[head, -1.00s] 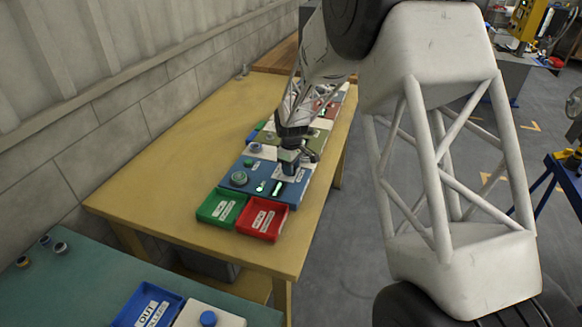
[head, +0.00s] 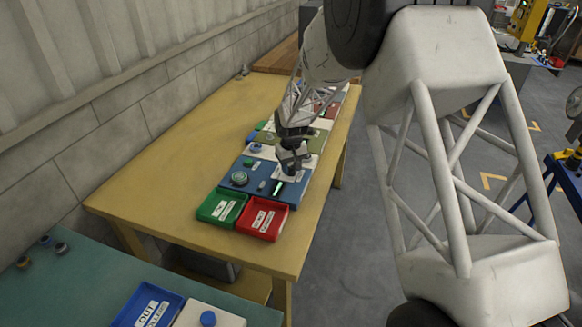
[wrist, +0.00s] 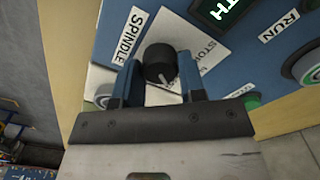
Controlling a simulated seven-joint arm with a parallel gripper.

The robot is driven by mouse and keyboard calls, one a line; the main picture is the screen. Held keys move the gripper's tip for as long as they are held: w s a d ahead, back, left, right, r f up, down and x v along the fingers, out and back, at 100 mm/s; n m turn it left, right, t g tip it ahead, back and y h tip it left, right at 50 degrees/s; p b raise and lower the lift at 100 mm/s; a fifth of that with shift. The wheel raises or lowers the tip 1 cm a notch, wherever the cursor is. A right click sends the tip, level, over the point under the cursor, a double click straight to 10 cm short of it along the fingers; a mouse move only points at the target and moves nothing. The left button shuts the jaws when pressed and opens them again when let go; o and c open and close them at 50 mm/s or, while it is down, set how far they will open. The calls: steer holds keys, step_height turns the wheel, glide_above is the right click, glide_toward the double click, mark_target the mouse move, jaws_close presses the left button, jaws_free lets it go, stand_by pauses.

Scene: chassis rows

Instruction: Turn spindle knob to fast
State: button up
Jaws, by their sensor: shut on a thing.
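The black spindle knob (wrist: 159,60) stands on a white plate (wrist: 205,30) beside the SPINDLE label (wrist: 128,35) in the wrist view. A pale pointer mark shows on the knob's lower edge. My gripper (wrist: 158,66) is shut on the knob, with one blue finger on each side. In the head view my gripper (head: 290,170) is down at the blue panel (head: 258,179) and hides the knob. A plate word starting with STO shows; other plate lettering is hidden by the fingers, so I cannot read the knob's setting.
A lit green display (wrist: 230,8) and a RUN label (wrist: 279,27) are near the knob on the panel. A green tray (head: 220,207) and a red tray (head: 262,218) stand at the panel's near end. The yellow table's left side is clear.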

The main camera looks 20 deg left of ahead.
mark_target(291, 168)
steer(key=shift+m, duration=1.2)
steer(key=o, duration=0.9)
steer(key=shift+r, duration=0.1)
steer(key=shift+r, duration=3.85)
